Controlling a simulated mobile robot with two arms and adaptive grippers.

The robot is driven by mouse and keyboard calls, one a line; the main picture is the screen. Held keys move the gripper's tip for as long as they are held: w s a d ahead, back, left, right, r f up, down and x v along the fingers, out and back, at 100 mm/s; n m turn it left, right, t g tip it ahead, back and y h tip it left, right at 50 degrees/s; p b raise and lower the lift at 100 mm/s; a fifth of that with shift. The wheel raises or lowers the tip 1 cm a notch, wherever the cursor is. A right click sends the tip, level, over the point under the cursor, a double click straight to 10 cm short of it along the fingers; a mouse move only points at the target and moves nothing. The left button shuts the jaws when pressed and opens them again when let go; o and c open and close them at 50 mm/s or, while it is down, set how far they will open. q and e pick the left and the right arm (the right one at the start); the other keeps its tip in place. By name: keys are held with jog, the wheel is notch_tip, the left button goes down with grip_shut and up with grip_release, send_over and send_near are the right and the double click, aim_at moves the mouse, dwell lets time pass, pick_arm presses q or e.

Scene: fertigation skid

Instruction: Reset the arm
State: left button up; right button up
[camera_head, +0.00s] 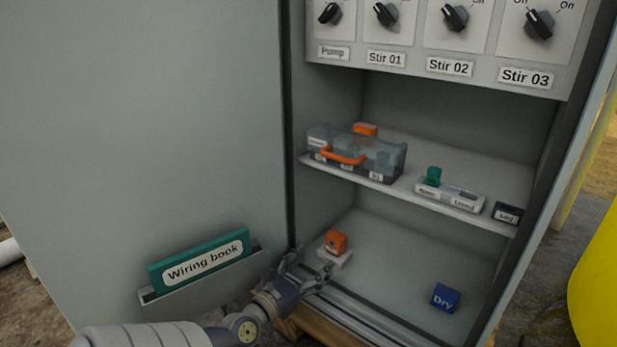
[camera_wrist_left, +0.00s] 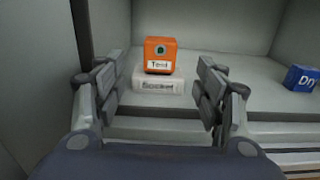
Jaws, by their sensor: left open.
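My left gripper (camera_head: 318,272) is at the lower front edge of the open cabinet, with its arm coming in from the lower left. In the left wrist view the gripper (camera_wrist_left: 160,95) is open, with nothing between its fingers. Beyond the fingertips an orange block (camera_wrist_left: 160,54), labelled something like "Tend", sits on a white labelled base (camera_wrist_left: 158,80). In the head view the orange block (camera_head: 336,242) and its base (camera_head: 334,258) stand on the cabinet floor, just past the gripper. My right gripper is not in view.
A blue "Dry" block (camera_head: 445,297) stands on the cabinet floor at right. The shelf (camera_head: 480,222) above holds a clear case (camera_head: 372,155), a green block (camera_head: 434,176) on a holder and a dark block (camera_head: 507,213). A green wiring book (camera_head: 200,262) sits in the door pocket.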

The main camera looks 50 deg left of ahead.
pick_arm(q)
jog(key=shift+s+d, duration=0.1)
jog(key=shift+s, duration=0.45)
